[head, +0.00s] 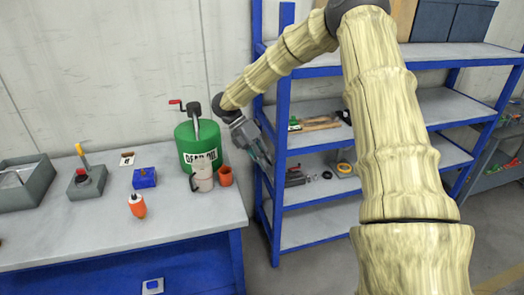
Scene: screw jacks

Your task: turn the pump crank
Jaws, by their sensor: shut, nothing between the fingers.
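A green drum (197,146) with a partly covered white label stands at the back right of the workbench, near the wall. A dark pump head with a grey spout sits on top of it. The pump crank (178,104) reaches out to the left of the pump head and has a red handle. My gripper (266,163) is right of the drum, apart from the crank, and points down and to the right beside the blue shelf post. It is shut and holds nothing.
A beige jug (202,178) and an orange cup (225,176) stand before the drum. Left are a blue box (145,178), an orange bottle (137,207), a grey lever box (87,183) and a grey bin (24,190). The blue shelf rack (283,115) is close to my gripper.

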